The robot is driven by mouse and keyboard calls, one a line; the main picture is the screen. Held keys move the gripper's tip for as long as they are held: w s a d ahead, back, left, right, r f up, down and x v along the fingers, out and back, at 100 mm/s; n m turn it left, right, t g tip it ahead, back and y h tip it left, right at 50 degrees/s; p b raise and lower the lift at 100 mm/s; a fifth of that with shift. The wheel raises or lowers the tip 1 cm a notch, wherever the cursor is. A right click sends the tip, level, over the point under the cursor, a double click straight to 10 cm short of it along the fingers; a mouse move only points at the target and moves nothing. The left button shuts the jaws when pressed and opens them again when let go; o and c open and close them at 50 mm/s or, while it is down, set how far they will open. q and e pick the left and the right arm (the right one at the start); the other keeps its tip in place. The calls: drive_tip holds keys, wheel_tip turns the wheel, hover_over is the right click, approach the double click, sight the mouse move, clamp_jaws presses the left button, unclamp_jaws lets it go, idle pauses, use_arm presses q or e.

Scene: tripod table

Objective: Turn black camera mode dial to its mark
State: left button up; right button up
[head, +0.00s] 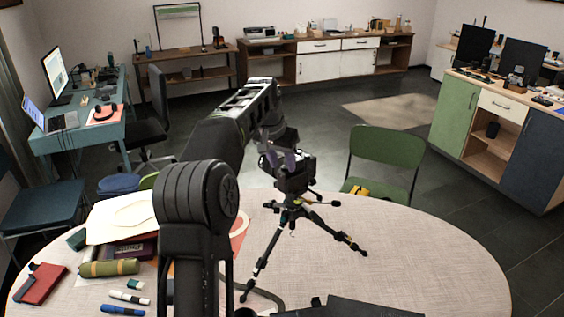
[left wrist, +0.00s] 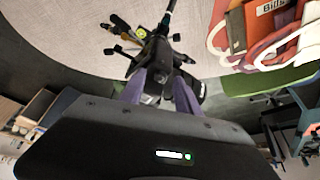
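The black camera (head: 297,180) stands on a black tripod (head: 291,214) on the round table in the head view. In the left wrist view the camera (left wrist: 190,88) shows dark beyond and between the purple fingers. My left gripper (head: 289,161) is at the top of the camera; its fingers (left wrist: 160,80) stand apart, one on each side of the view's middle. I cannot make out the mode dial or its mark, nor whether a finger touches the camera. My right gripper is not in view.
The round table (head: 400,270) is clear right of the tripod. Books, a green roll (head: 109,268), pens and a red notebook (head: 40,284) lie on its left. A green chair (head: 385,160) stands behind it.

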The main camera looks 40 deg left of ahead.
use_arm(q)
drive_tip(key=v, duration=0.7)
drive_tip(key=shift+r+b, duration=0.35)
drive_tip(key=shift+s, duration=0.15)
drive_tip(key=shift+c, duration=0.2)
